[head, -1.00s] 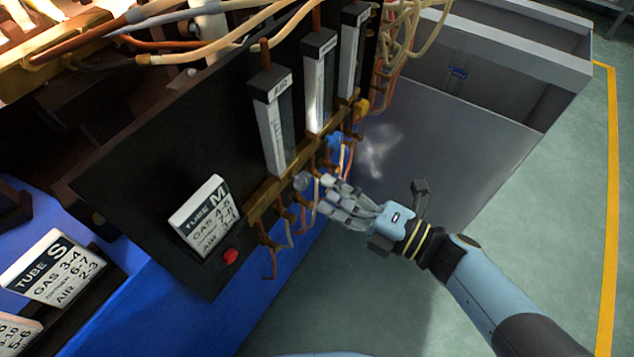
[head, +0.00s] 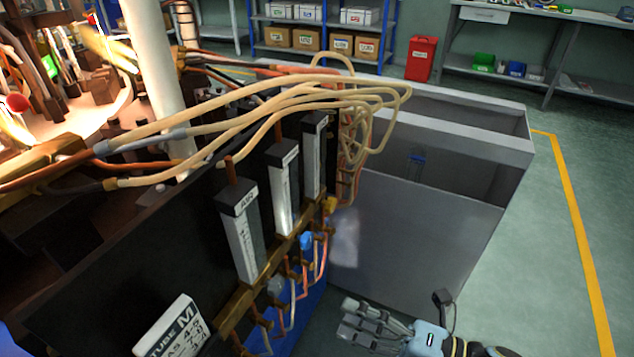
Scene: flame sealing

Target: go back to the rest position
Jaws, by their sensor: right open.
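My right gripper (head: 366,326) is at the bottom of the head view, right of centre. It is open and empty, with its fingers pointing left. It is apart from the flow meter panel, to the right of the valves. Three upright flow meters (head: 241,238) stand on the black panel (head: 110,275). A blue valve knob (head: 306,241) sits on the brass fittings below them. My left gripper is not in view.
A grey cabinet (head: 420,235) stands behind my right gripper. Cream hoses (head: 300,95) loop above the flow meters. A tube M card (head: 175,335) is at the bottom left. The green floor (head: 540,250) on the right is clear, with a yellow line (head: 575,215). Shelves and a red bin (head: 421,58) are at the back.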

